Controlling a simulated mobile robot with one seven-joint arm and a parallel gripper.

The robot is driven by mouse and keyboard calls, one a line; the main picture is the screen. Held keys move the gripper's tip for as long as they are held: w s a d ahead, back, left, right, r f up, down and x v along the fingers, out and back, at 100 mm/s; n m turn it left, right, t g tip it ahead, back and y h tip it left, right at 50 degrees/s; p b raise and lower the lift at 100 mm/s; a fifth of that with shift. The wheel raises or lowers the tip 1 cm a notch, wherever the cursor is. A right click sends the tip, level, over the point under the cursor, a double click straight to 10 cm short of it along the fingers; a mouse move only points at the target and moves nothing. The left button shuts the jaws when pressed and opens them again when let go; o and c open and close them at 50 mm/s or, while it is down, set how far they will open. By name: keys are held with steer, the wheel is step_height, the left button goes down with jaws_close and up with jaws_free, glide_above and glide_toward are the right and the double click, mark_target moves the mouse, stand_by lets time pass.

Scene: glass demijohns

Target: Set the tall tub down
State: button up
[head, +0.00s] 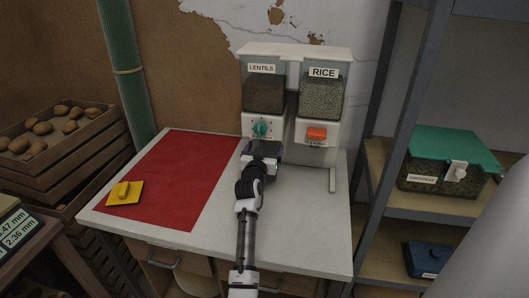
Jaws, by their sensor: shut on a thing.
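My gripper (262,152) is at the front of the lentils dispenser (264,94), just below its green knob (260,129). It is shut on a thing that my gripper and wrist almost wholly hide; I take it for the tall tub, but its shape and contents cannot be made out. No other tall tub shows. Whether the held thing touches the white worktop (300,215) cannot be told.
The rice dispenser (321,98) with an orange lever stands to the right. A red mat (175,175) covers the worktop's left, with a yellow lidded piece (125,192) on it. The mat's middle and the worktop's front right are clear. A shelf holds a green-lidded box (450,150).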

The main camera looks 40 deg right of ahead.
steer(key=shift+f, duration=0.9)
steer(key=shift+f, duration=0.1)
steer(key=shift+f, duration=0.15)
steer(key=o, duration=1.1)
steer(key=shift+r, duration=0.35)
steer(key=shift+b+v, duration=1.2)
steer(key=shift+v, duration=4.85)
